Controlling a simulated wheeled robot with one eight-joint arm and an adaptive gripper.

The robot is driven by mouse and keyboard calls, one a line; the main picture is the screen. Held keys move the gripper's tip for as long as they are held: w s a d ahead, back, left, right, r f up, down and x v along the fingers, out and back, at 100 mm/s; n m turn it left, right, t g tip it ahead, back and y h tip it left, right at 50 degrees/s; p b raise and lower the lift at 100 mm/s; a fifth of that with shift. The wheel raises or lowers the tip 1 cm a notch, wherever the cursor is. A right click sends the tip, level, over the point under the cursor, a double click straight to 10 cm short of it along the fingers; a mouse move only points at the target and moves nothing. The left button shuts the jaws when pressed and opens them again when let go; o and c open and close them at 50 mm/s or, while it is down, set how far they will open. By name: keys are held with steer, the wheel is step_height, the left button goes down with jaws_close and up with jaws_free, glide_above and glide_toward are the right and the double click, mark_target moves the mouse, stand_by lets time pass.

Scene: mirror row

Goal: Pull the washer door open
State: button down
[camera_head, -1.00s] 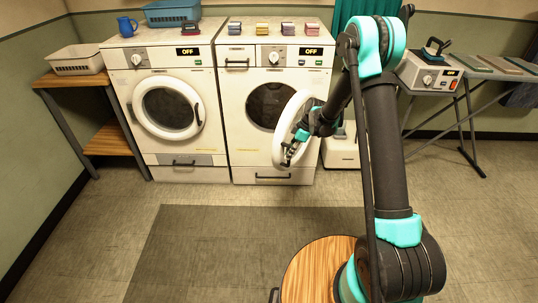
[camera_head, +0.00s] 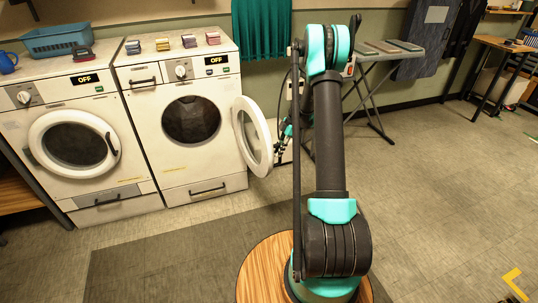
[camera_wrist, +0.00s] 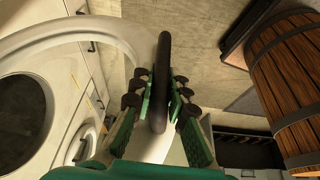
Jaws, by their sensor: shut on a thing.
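The round white door (camera_head: 251,137) of the right-hand machine (camera_head: 190,120) stands swung wide open, out to the right of its dark round opening (camera_head: 191,120). My gripper (camera_head: 283,142) is at the door's outer edge, partly hidden behind my arm. In the wrist view, my gripper (camera_wrist: 160,96) is shut on the dark door handle (camera_wrist: 163,60), with fingers on both sides of it. The door's pale rim (camera_wrist: 95,29) curves away to the left there.
The left-hand machine (camera_head: 75,145) has its door closed. Folded cloths (camera_head: 162,44) lie on the right-hand machine. An ironing board (camera_head: 375,52) stands behind my arm. A wooden barrel (camera_wrist: 292,75) is at the right in the wrist view. The floor at front right is mostly clear.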

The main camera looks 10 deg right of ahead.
steer(key=shift+w+d, duration=0.15)
steer(key=shift+d, duration=0.55)
steer(key=c, duration=1.5)
jaws_free()
steer(key=v, duration=1.2)
steer(key=shift+a, duration=0.15)
